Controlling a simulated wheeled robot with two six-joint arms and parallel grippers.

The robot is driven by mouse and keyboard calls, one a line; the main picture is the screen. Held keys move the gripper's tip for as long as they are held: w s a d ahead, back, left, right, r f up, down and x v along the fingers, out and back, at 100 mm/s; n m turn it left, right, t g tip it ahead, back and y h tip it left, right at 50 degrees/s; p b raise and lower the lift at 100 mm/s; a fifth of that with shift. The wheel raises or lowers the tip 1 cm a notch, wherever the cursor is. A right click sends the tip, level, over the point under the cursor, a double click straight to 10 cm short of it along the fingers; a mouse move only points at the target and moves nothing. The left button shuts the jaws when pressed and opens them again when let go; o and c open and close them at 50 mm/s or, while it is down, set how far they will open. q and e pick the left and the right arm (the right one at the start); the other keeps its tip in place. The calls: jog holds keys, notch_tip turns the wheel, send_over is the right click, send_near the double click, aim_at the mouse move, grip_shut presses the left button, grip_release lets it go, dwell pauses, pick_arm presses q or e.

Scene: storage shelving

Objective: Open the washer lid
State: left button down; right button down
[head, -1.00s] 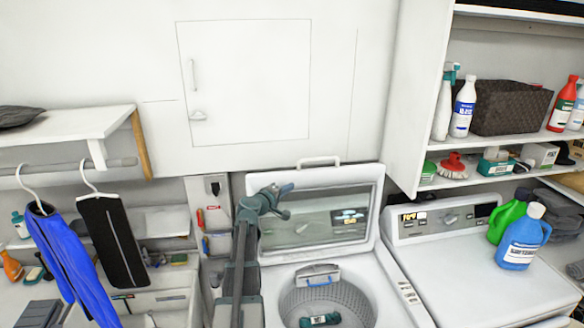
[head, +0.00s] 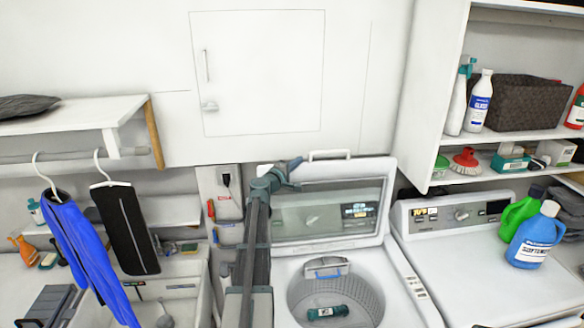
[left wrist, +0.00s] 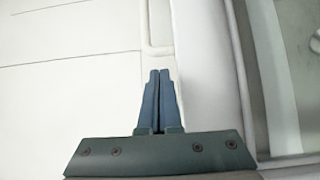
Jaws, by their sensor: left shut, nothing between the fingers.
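The washer lid (head: 325,212) stands raised, leaning back toward the wall, with a glass panel and a handle (head: 329,155) on its top edge. The washer tub (head: 365,290) is open below it, with a green-labelled item (head: 326,312) inside. My left gripper (head: 292,163) is at the upper left corner of the lid, close to its frame. In the left wrist view its blue fingers (left wrist: 159,98) are shut with nothing between them, beside the lid's edge (left wrist: 206,70); whether they touch it I cannot tell. My right gripper is not in view.
A second machine (head: 480,275) stands to the right with green (head: 518,215) and blue (head: 535,240) bottles on it. A shelf above holds a dark basket (head: 515,105). Hanging clothes (head: 80,245) and a white shelf (head: 70,122) are on the left.

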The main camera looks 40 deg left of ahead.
pick_arm(q)
jog(key=w, duration=0.4)
jog(key=shift+w+a, duration=0.25)
jog(key=shift+a, duration=0.15)
